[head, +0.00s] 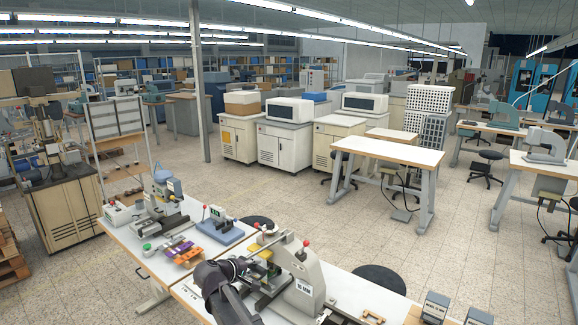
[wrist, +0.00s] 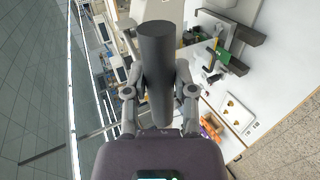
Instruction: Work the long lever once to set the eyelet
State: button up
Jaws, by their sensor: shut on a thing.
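The eyelet press (head: 305,285) is a pale grey bench machine with a size label on its front, at the near edge of the head view. My gripper (wrist: 158,75) is shut around the thick dark grip of the long lever (wrist: 157,45), one finger on each side of it. In the head view my gripper (head: 238,268) is at the left of the press, and the lever shaft is largely lost among the press parts. The eyelet and the dies cannot be made out.
The white bench (head: 345,290) carries the press, with small dark-faced boxes (head: 436,305) to its right. A second bench to the left holds a blue-based tool (head: 220,230) and purple and orange pieces (head: 183,250). Dark round stools (head: 380,278) stand behind. Tiled floor lies open beyond.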

jog(key=shift+r, duration=0.1)
jog(key=r+p, duration=0.3)
jog(key=shift+w+d+r, duration=0.15)
jog(key=shift+w+r, duration=0.05)
jog(key=shift+w, duration=0.05)
jog(key=shift+w+d+r+p, duration=0.15)
jog(key=shift+r+p, duration=0.55)
jog(key=shift+p, duration=0.3)
jog(key=shift+w+d+r+p, duration=0.15)
jog(key=shift+w+r+p, duration=0.05)
jog(key=shift+r+p, duration=0.3)
jog(key=shift+w+d+r+p, duration=0.1)
jog(key=shift+w+r+p, duration=0.05)
jog(key=shift+r+p, duration=0.3)
jog(key=shift+w+d+r+p, duration=0.15)
jog(key=shift+w+r+p, duration=0.05)
jog(key=shift+r+p, duration=0.3)
jog(key=shift+w+d+r+p, duration=0.2)
jog(key=shift+r+p, duration=0.35)
jog(key=shift+w+d+r+p, duration=0.15)
jog(key=shift+w+r+p, duration=0.05)
jog(key=shift+r+p, duration=0.3)
